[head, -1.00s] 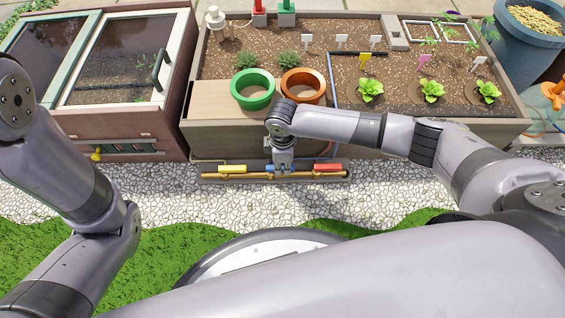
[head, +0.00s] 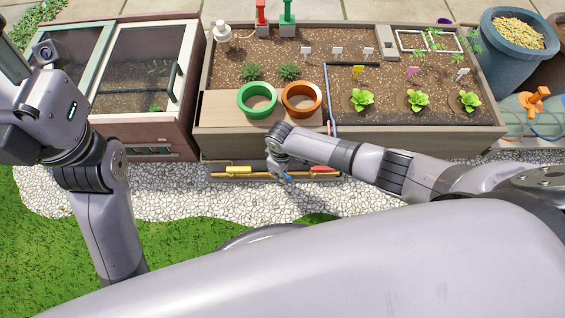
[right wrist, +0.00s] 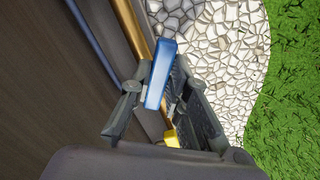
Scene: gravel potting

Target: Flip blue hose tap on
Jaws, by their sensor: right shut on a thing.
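The blue tap handle (right wrist: 160,75) stands between the two fingers of my right gripper (right wrist: 157,92) in the right wrist view. The gripper is shut on it. In the head view my right gripper (head: 281,171) is at the middle of the brass pipe (head: 255,177), between the yellow handle (head: 239,169) and the red handle (head: 324,169). Both of these lie along the pipe. Only a small blue part shows there, so the handle's exact angle is hard to tell. My left gripper is out of sight.
The wooden planter (head: 225,143) stands just behind the pipe, with a green pot ring (head: 244,105) and an orange pot ring (head: 289,106) on its board. White gravel (head: 190,193) lies in front. A glass-lidded cold frame (head: 170,135) is at the left.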

